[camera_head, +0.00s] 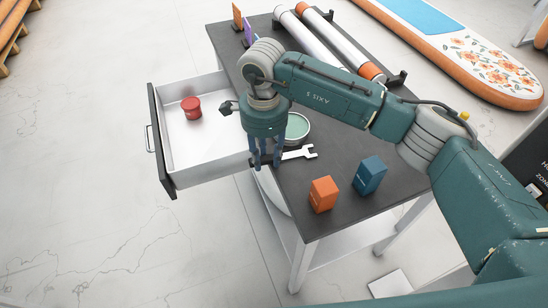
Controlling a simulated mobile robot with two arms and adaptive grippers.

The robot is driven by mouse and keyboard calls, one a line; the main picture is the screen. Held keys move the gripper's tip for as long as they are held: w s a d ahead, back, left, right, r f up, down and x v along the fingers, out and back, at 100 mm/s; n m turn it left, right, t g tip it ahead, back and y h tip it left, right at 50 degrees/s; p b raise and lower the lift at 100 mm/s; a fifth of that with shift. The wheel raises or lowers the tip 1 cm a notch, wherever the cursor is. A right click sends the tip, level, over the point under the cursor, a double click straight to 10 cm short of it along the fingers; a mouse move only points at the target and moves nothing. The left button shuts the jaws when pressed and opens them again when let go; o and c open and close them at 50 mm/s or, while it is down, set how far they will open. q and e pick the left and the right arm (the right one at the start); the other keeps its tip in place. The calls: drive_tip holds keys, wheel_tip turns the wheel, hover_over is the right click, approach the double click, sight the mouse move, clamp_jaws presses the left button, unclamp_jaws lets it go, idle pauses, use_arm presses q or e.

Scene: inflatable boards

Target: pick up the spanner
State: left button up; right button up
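The spanner (300,152) is light silver and lies on the dark tabletop near its left edge, with its open jaw pointing right. My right gripper (265,165) points down at the spanner's left end, its fingers in front of the handle. The handle's far end is hidden behind the fingers. I cannot tell whether the fingers touch or grip it. My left gripper is not in view.
The dark table (335,222) holds a round greenish tin (298,127) beside the gripper, an orange box (322,194) and a blue box (369,174). An open drawer (215,150) holds a red object (191,108). White tubes (310,38) lie at the back.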

drive_tip(key=c, duration=0.4)
drive_tip(key=shift+o, duration=0.2)
drive_tip(key=shift+r, duration=0.1)
